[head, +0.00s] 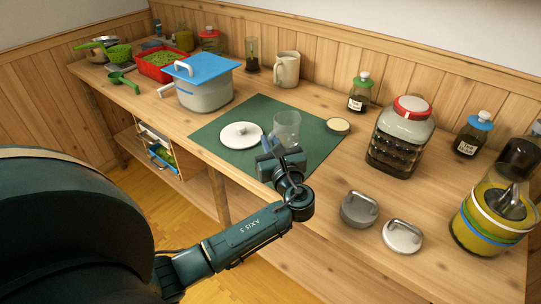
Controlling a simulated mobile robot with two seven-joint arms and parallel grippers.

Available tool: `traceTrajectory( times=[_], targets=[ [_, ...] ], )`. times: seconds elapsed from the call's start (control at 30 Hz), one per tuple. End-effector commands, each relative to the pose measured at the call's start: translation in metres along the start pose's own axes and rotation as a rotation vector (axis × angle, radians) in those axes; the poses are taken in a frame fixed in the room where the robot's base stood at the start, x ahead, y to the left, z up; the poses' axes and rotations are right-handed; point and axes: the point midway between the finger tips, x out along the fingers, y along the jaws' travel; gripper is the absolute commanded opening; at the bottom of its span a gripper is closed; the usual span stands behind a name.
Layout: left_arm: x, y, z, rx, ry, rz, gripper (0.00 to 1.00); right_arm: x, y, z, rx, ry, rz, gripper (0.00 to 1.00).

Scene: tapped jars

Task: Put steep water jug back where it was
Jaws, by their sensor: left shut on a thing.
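My left gripper (272,151) is at the front edge of the dark green mat (222,113), shut on a clear glass vessel (287,124). The vessel looks upright and empty; my gripper hides its lower part, so I cannot tell whether it touches the mat. A cream jug with a handle (286,69) stands upright at the back of the counter, against the wooden wall, beyond the mat. No label on either shows which is the steep water jug. My right gripper is not in view.
A white lid (240,135) lies on the mat. A blue-lidded tub (204,91) stands left. Bare counter shows right of the mat.

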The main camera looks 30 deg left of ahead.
Motion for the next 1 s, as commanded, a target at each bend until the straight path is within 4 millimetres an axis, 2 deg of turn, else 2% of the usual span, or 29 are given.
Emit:
traceTrajectory(
  times=[0.1,0.23,0.67,0.7,0.93,1.0],
  targets=[
    [-0.001,0.001,-0.018,0.004,0.000,0.000,0.00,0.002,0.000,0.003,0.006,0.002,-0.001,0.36],
    [-0.001,0.001,-0.034,0.002,0.000,0.000,0.00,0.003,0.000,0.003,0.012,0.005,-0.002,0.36],
    [-0.001,0.001,-0.040,0.001,-0.001,0.000,0.00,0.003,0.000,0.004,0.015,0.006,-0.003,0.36],
    [-0.002,0.001,-0.039,0.001,0.000,0.000,0.15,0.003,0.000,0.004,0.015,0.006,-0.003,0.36],
    [-0.002,0.001,-0.039,0.001,0.001,0.000,0.33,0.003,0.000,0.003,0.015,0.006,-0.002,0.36],
    [-0.002,0.001,-0.039,0.001,0.001,-0.001,0.33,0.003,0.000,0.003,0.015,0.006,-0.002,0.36]
  ],
)
